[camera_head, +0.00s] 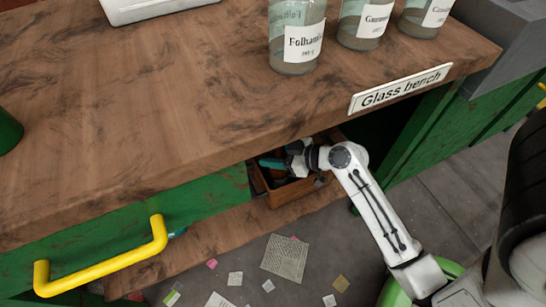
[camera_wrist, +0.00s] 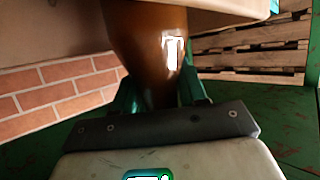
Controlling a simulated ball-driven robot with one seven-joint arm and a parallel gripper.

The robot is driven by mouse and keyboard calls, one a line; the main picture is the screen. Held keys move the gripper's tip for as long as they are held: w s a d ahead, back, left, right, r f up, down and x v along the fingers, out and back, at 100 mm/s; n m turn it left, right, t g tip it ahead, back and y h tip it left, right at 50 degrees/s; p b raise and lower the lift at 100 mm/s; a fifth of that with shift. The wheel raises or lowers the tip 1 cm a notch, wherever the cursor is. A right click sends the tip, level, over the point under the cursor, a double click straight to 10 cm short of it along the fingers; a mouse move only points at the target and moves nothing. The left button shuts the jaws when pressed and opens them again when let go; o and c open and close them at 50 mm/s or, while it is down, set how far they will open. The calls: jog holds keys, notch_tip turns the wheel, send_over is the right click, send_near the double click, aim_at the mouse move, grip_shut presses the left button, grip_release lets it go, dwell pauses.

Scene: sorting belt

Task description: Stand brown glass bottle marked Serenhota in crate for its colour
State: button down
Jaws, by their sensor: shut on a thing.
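A brown glass bottle (camera_wrist: 148,45) fills the middle of the wrist view, its narrower part between the teal fingers of my gripper (camera_wrist: 160,95). I cannot read any marking on it; a bright white patch shows on its side. In the head view my gripper (camera_head: 274,164) is at a small brown crate (camera_head: 262,190) under the front edge of the bench. The gripper and the bench hide much of the crate. I cannot tell whether the bottle touches the crate's floor or is upright.
The wooden bench top (camera_head: 170,110) overhangs my gripper closely. Clear labelled bottles (camera_head: 297,40) stand on it beside a "Glass bench" sign (camera_head: 400,88). A yellow handle (camera_head: 100,262) juts out at lower left. Paper scraps (camera_head: 285,258) litter the floor. A brick wall (camera_wrist: 60,88) shows in the wrist view.

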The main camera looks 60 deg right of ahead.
jog(key=c, duration=0.6)
grip_release()
jog(key=p+v, duration=0.2)
jog(key=v, duration=1)
jog(key=shift+p, duration=0.4)
